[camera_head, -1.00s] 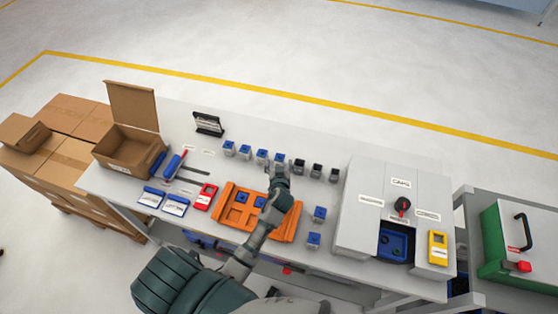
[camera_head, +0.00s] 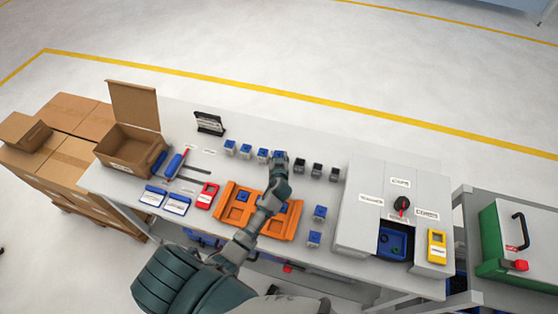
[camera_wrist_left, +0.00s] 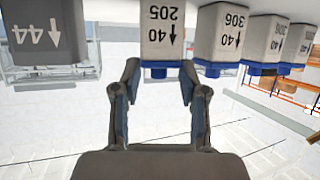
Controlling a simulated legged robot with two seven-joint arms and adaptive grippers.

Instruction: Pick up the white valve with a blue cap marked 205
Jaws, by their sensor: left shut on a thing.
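The white valve marked 205 (camera_wrist_left: 163,28) is at the top of the left wrist view, with its blue cap (camera_wrist_left: 158,68) pointing down in that picture. My left gripper (camera_wrist_left: 159,75) is shut on it, one finger on each side of the cap. In the head view my left gripper (camera_head: 280,163) is at the right end of the row of blue-capped valves (camera_head: 245,150). It covers most of the 205 valve there, so I cannot tell whether it is clear of the table. My right gripper is not in view.
A valve marked 306 (camera_wrist_left: 222,35) is close beside the held one. Several dark-capped valves (camera_head: 317,170) stand to the right in the head view. An orange tray (camera_head: 229,218) lies in front, a grey cabinet (camera_head: 345,225) at right, an open cardboard box (camera_head: 125,155) at left.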

